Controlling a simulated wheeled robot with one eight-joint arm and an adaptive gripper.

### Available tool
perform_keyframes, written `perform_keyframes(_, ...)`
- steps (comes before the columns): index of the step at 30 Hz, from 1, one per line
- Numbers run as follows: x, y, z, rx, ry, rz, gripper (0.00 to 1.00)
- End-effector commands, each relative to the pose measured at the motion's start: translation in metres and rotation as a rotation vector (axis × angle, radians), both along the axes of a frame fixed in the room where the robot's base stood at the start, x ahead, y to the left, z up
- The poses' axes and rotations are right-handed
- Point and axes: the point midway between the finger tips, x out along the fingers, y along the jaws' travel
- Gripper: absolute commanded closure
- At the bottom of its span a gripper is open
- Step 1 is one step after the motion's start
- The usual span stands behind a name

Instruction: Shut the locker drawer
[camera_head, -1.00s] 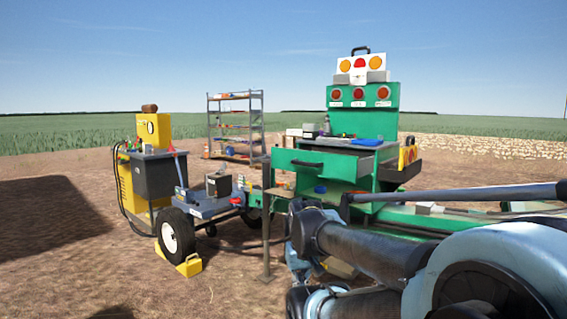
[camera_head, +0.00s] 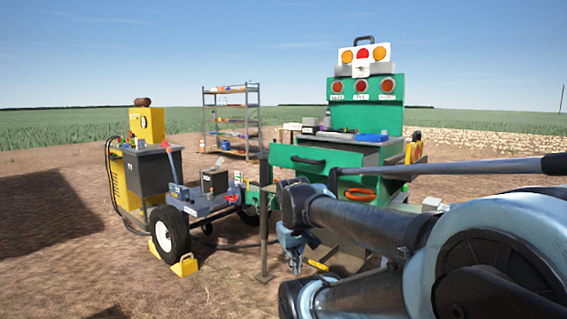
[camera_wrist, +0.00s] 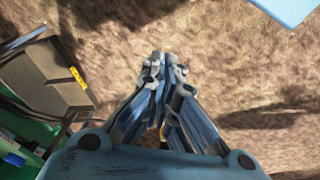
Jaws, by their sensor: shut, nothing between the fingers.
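The green locker (camera_head: 390,90) stands right of centre in the head view, with lamps on its upper panel. Its drawer (camera_head: 302,161), with a green front and dark handle, is pulled out toward the left. My arm hides part of the locker below the drawer. My gripper (camera_head: 296,266) hangs below the drawer's level, left of the locker and close to my arm. In the wrist view my gripper (camera_wrist: 163,58) has its fingers together and empty, above bare ground. I cannot tell whether the dark box-like part at the left there is the drawer.
A low cart (camera_head: 205,203) with wheels stands left of the locker, beside a thin dark post (camera_head: 264,215). A yellow machine (camera_head: 148,125) and a shelf rack (camera_head: 231,118) stand farther left. An orange ring-like item (camera_head: 360,194) shows below the drawer. Open dirt lies at the front left.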

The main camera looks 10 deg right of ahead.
Motion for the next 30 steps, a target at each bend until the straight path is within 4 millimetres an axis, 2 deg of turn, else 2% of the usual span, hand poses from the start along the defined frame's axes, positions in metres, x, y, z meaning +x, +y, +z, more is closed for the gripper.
perform_keyframes(3,0.035,-0.008,0.039,-0.103,0.005,0.187,1.00)
perform_keyframes(14,0.154,-0.023,0.145,-0.455,0.091,0.790,1.00)
perform_keyframes(24,0.279,-0.010,0.231,-0.786,0.266,1.333,1.00)
perform_keyframes(30,0.344,0.007,0.269,-0.950,0.399,1.597,1.00)
